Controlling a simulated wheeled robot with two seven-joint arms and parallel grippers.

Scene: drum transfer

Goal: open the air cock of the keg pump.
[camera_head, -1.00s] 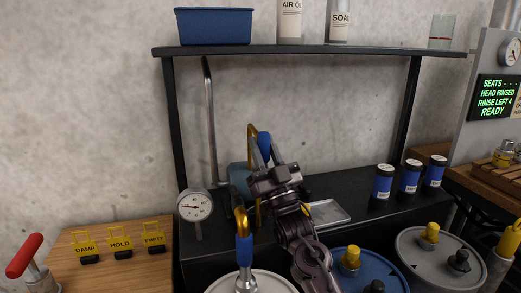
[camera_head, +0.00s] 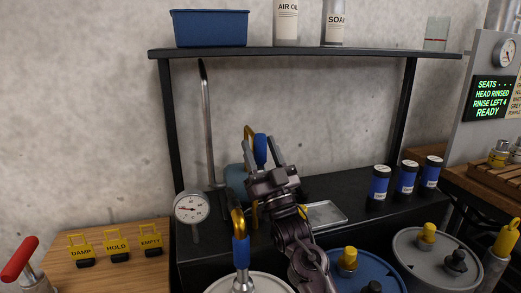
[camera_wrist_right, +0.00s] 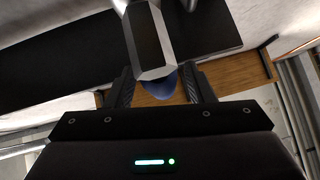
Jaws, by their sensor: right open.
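My right gripper (camera_head: 262,155) is at the back of the black bench with its jaws open, one finger on each side of a blue grip (camera_head: 260,147) on a brass tube. Whether the fingers touch the grip cannot be told. In the right wrist view the open jaws (camera_wrist_right: 162,88) show a rounded blue end (camera_wrist_right: 161,86) between them, under a grey faceted body (camera_wrist_right: 150,45). A teal cylinder (camera_head: 234,178) stands behind, partly hidden. A second brass hook with a blue sleeve (camera_head: 241,250) rises from the pale drum in front. I cannot make out which part is the air cock.
A round gauge (camera_head: 192,207) stands to the left, with a tall thin pipe (camera_head: 207,120) behind. A metal tray (camera_head: 325,215) lies to the right of my arm. A blue drum (camera_head: 365,270) and grey drum (camera_head: 420,255) stand at front right. A shelf (camera_head: 300,50) spans above.

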